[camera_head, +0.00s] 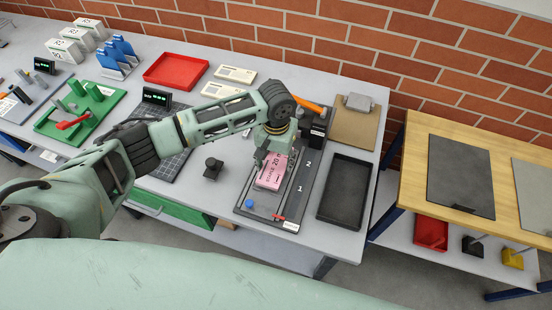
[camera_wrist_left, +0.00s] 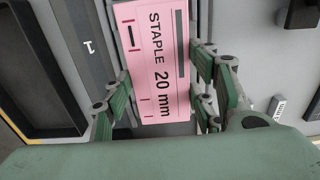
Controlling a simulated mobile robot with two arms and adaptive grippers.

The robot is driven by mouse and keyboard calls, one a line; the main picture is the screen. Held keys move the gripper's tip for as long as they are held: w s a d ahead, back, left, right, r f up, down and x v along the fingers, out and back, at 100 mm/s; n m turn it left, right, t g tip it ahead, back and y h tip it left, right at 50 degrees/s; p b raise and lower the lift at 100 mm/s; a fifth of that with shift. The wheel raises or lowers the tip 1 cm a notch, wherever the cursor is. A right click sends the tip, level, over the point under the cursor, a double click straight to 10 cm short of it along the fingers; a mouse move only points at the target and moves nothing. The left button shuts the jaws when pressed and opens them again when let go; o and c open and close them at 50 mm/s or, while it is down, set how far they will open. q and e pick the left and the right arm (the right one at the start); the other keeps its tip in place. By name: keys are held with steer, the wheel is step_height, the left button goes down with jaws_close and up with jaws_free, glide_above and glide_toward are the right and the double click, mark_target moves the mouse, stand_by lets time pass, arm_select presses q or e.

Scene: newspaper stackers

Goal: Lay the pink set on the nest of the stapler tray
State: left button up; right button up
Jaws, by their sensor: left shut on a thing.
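The pink set (camera_head: 272,172), marked "STAPLE 20 mm", is over the left lane of the dark stapler tray (camera_head: 299,200), beside the strip numbered 1 and 2. My left gripper (camera_head: 270,158) is shut on it from above. In the left wrist view the pink set (camera_wrist_left: 152,60) lies between the green fingers of the gripper (camera_wrist_left: 158,92), with its printed face towards the camera. The tray (camera_wrist_left: 78,45) shows beside it there. The nest under the set is hidden, and I cannot tell whether the set touches it. My right gripper is not in view.
An empty black tray (camera_head: 345,190) lies right of the stapler tray, with a clipboard (camera_head: 354,124) behind it. A blue button (camera_head: 249,204) and a red piece (camera_head: 279,217) are at the stapler tray's front. A black knobbed object (camera_head: 213,168) stands to its left. A red tray (camera_head: 177,71) is farther back.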

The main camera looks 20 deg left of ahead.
mark_target(276, 163)
arm_select(q)
steer(key=shift+f, duration=0.55)
steer(key=o, duration=1.3)
step_height(276, 163, up, 12)
